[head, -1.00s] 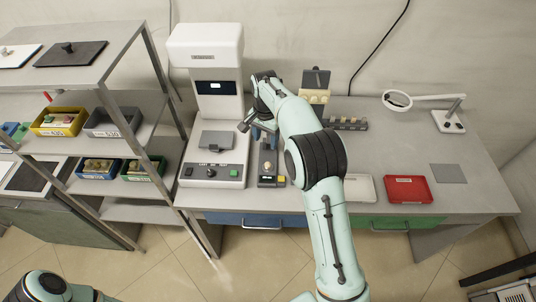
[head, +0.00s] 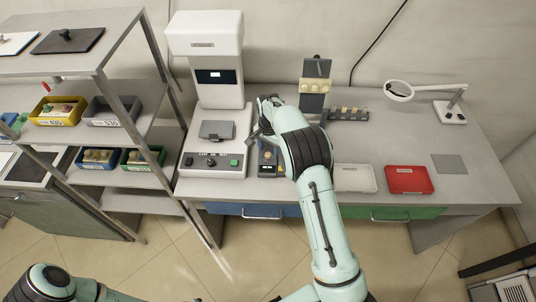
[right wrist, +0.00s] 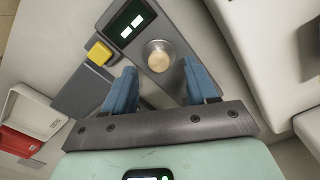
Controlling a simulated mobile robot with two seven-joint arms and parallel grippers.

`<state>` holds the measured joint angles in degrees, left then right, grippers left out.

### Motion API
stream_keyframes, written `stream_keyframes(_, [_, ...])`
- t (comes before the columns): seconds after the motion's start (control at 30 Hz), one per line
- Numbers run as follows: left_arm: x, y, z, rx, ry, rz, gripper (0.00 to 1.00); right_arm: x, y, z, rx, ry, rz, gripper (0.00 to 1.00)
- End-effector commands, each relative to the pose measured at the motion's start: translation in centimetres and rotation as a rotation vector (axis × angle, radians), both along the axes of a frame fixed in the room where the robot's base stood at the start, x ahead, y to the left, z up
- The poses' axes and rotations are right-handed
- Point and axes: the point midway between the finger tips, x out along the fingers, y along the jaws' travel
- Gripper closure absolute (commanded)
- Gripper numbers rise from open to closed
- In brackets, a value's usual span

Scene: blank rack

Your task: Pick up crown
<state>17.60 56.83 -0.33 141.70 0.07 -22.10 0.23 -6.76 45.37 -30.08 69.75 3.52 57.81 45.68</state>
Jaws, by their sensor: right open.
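A small cream rounded piece (right wrist: 159,58), which looks like the crown, sits on a round seat of a dark grey device (right wrist: 185,18) with a lit display and a yellow button. My right gripper (right wrist: 160,84) is open, its two blue fingers apart. In the right wrist view the piece lies just beyond and between the fingertips, with nothing held. In the head view my right gripper (head: 262,138) is over the device (head: 267,163), and my arm hides most of that spot. My left gripper is out of view; only part of that arm shows at lower left.
A white test machine (head: 210,165) stands close left of the device. A white tray (head: 354,179) and a red tray (head: 407,180) lie to the right. A small rack (head: 347,115) and a magnifier lamp (head: 398,91) are behind. The bench right of the rack is partly clear.

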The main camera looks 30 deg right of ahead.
Motion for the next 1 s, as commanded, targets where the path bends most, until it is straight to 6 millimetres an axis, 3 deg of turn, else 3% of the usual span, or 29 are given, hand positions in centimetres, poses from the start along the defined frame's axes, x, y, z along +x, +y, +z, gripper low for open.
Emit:
stream_keyframes(0.1, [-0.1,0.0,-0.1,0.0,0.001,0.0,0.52,0.0,0.1,-1.1,0.001,0.0,0.001,0.43])
stream_keyframes(0.27, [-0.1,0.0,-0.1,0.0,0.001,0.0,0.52,0.0,0.1,-1.1,0.002,-0.001,0.001,0.43])
stream_keyframes(0.3, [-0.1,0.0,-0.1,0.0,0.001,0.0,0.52,0.0,0.1,-1.1,0.001,0.0,0.001,0.49])
stream_keyframes(0.47, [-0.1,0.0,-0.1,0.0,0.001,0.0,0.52,0.0,0.1,-1.1,0.0,-0.001,0.001,1.0])
stream_keyframes(0.83, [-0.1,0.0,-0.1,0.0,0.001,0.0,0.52,0.0,0.1,-0.9,0.001,-0.002,0.001,1.0])
stream_keyframes(1.0, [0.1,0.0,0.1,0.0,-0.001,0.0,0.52,0.1,0.1,0.9,0.001,-0.004,0.002,1.0])
